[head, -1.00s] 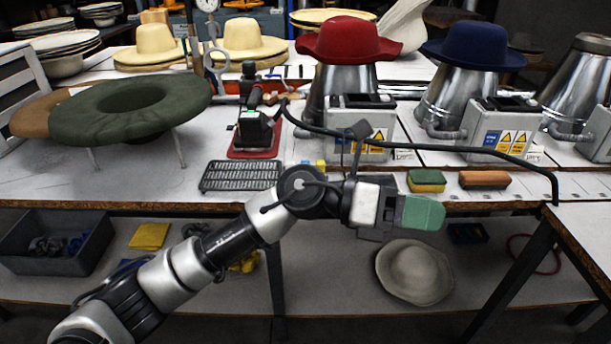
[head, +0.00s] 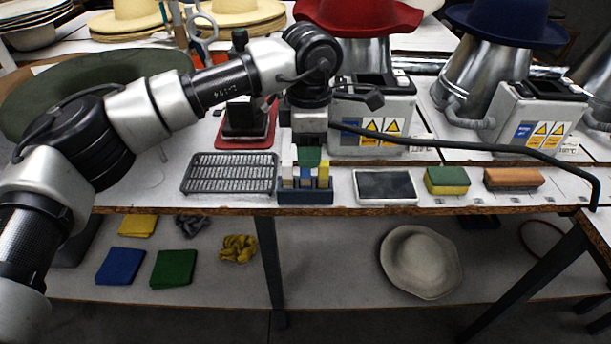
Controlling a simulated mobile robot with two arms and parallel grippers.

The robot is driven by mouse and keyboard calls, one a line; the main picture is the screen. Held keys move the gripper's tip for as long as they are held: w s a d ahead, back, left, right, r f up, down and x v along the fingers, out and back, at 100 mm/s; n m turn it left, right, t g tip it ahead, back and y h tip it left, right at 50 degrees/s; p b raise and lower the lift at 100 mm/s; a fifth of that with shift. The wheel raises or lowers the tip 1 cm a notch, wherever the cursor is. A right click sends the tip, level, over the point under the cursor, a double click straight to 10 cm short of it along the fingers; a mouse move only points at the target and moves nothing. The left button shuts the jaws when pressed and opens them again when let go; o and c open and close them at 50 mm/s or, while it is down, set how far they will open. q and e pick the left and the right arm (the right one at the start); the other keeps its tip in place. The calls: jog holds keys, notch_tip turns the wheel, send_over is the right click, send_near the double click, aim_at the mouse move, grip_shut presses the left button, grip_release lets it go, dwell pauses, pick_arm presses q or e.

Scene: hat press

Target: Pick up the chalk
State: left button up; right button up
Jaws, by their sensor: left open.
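Upright sticks of chalk stand in a small dark blue holder (head: 305,197) near the front edge of the bench. A white chalk (head: 288,171) is at its left and a yellow chalk (head: 323,173) at its right. A blue piece shows between them. My left gripper (head: 308,162), with green fingers, points down right over the holder, open. Its fingers partly hide the middle pieces, and I cannot tell whether they touch any chalk. My right gripper is out of view.
A dark framed slate (head: 385,186), a green-yellow sponge (head: 447,181) and an orange-brown block (head: 513,179) lie to the right.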

aim_at(306, 185)
pick_arm(q)
jog(key=f, duration=0.6)
jog(key=shift+w+a+f, duration=0.2)
jog(key=shift+a+f, duration=0.1)
grip_shut()
notch_tip(306, 185, up, 10)
jog(key=shift+r, duration=0.1)
dwell(0.4)
